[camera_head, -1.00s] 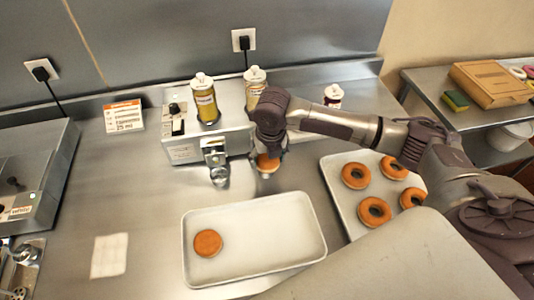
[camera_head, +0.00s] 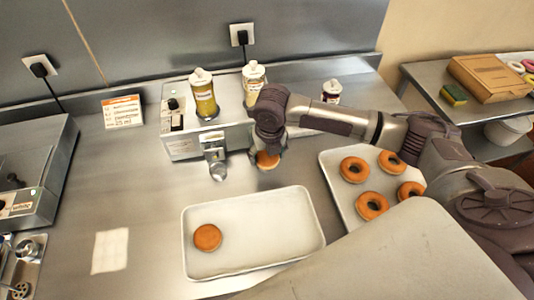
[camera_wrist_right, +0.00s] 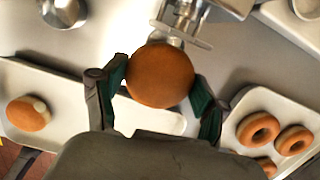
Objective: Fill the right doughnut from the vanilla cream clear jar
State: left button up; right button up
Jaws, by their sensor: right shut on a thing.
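My right gripper (camera_head: 268,148) is shut on a round brown doughnut (camera_head: 267,160), in front of the right part of the filling machine (camera_head: 180,145). In the right wrist view the doughnut (camera_wrist_right: 160,76) sits between both fingers, close to a metal nozzle (camera_wrist_right: 183,32); I cannot tell whether they touch. Another filled-type doughnut (camera_head: 207,238) lies at the left of the front tray (camera_head: 270,215); the wrist view shows a pale spot on its side. A clear jar with yellow contents (camera_head: 203,97) and a clear jar with paler contents (camera_head: 252,80) stand on the machine. My left gripper is out of view.
A tray (camera_head: 337,205) with several ring doughnuts lies at the right, below my arm. A jar with a dark red label (camera_head: 331,92) stands behind my arm. A small sign (camera_head: 122,111) stands at the back left. The front tray's right side is empty.

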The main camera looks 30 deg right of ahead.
jog(key=shift+s+a+r+p, duration=0.1)
jog(key=shift+s+a+p, duration=0.05)
jog(key=shift+s+p, duration=0.5)
jog(key=shift+s+a+p, duration=0.2)
jog(key=shift+s+p, duration=0.35)
jog(key=shift+s, duration=0.1)
jog(key=shift+s+a+p, duration=0.15)
jog(key=shift+s+p, duration=0.4)
jog(key=shift+s, duration=0.1)
jog(key=shift+s+a+r+p, duration=0.1)
jog(key=shift+s+r+p, duration=0.2)
jog(key=shift+r+p, duration=0.45)
jog(key=shift+s+a+r+p, duration=0.1)
jog(key=shift+s+r+p, duration=0.25)
jog(key=shift+r+p, duration=0.35)
jog(key=shift+s+a+r+p, duration=0.1)
jog(key=shift+s+r+p, duration=0.3)
jog(key=shift+p, duration=0.55)
jog(key=shift+w, duration=0.1)
